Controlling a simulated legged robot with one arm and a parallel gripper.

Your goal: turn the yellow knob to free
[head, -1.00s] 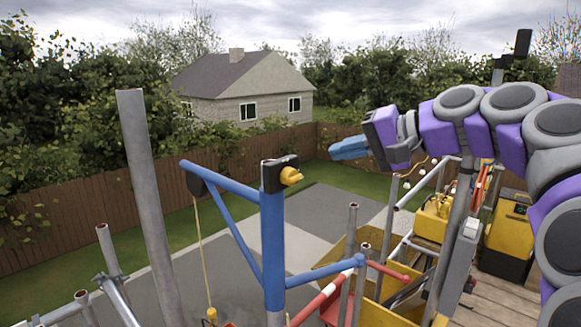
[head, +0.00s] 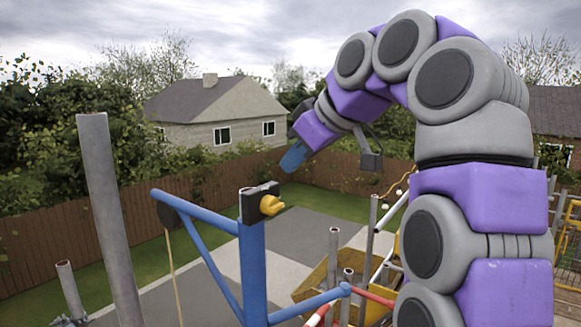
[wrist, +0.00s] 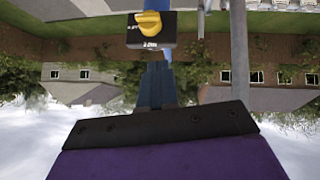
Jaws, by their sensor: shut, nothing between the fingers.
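The yellow knob (head: 271,205) sits on a black box (head: 246,206) at the top of a blue post (head: 252,270) in the head view. In the wrist view the knob (wrist: 150,23) and its box (wrist: 152,42) appear near the top, with small white lettering too small to read fully. My gripper (head: 292,158) is above and slightly right of the knob, with blue fingers pointing down to the left. The fingers (wrist: 157,82) are together and empty, apart from the knob. The wrist view looks upside down.
A blue arm with a pulley (head: 168,215) and rope reaches left from the post. A grey pole (head: 108,210) stands at left. Several upright tubes and a yellow container (head: 312,285) are at lower right. Air around the knob's upper right is clear.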

